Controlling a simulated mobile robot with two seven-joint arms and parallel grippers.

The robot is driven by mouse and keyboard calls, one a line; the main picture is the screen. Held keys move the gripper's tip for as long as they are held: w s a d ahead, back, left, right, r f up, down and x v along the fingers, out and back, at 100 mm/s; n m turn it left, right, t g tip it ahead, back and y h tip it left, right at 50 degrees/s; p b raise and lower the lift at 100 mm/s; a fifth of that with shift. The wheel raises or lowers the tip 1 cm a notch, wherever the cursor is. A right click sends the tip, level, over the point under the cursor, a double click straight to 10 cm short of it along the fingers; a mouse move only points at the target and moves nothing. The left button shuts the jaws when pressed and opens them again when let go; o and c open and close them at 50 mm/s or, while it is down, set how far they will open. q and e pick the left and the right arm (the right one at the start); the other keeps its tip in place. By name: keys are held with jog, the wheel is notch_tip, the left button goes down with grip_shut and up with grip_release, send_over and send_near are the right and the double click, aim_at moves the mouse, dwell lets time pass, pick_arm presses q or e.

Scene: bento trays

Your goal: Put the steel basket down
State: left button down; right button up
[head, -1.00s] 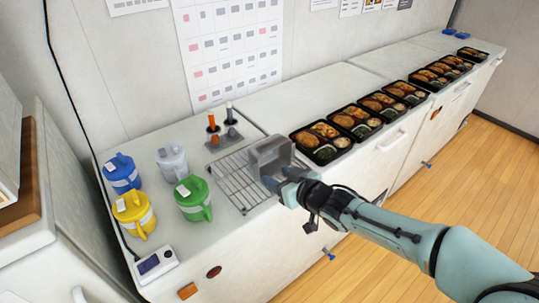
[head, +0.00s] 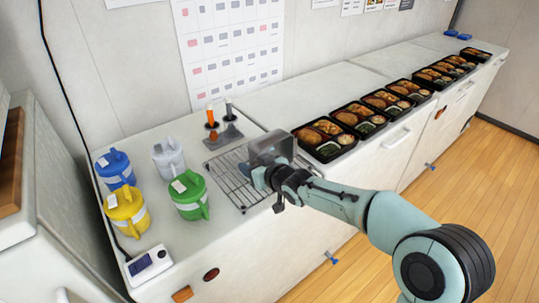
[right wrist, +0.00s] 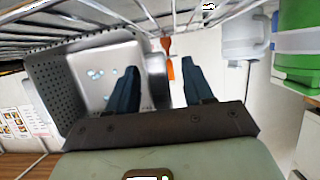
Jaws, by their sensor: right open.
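The steel basket (head: 271,148) is a grey metal bin with perforated walls. In the head view it is at the right part of the wire rack (head: 236,187) on the counter. In the right wrist view the basket (right wrist: 95,75) fills the left side, close against the rack wires (right wrist: 60,18); the exact contact is hard to see. My right gripper (head: 258,179) is at the basket's near side. Its dark blue fingers (right wrist: 160,88) are apart, with the basket's grey handle (right wrist: 157,78) between them. My left gripper is out of view.
Blue (head: 115,169), white (head: 170,159), yellow (head: 127,212) and green (head: 188,196) jugs stand left of the rack. A grey holder with probes (head: 222,137) is behind it. Several bento trays (head: 325,140) line the counter to the right. A small display device (head: 148,264) lies near the front edge.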

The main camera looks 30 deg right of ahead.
grip_shut()
jog(key=shift+r, duration=0.1)
